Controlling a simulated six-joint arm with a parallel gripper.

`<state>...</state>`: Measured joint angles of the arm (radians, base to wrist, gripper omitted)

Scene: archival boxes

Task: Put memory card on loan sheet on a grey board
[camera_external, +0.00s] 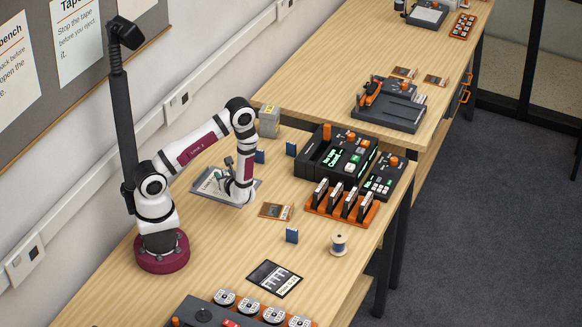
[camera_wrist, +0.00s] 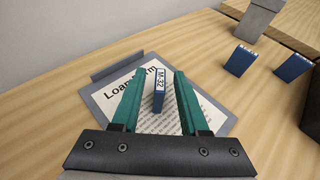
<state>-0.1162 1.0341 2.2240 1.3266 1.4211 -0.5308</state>
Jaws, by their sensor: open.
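A clipboard-like grey board (camera_wrist: 93,97) lies flat on the wooden bench with a white sheet headed "Loan" (camera_wrist: 120,88) on it; part of the heading is hidden. The board also shows in the external view (camera_external: 212,198), partly behind my arm. A small blue memory card (camera_wrist: 159,98), its white label reading like "M-32", stands upright on the sheet. My gripper (camera_wrist: 159,76) is open, with one teal finger on each side of the card and a visible gap on both sides. The card's lower part is close to the gripper body.
Two more blue cards (camera_wrist: 240,60) (camera_wrist: 293,68) and a grey box (camera_wrist: 258,18) stand behind and to the right. Another blue card (camera_external: 292,235), a spool (camera_external: 339,244) and an orange rack (camera_external: 342,208) are on the bench. Bare wood surrounds the board's front.

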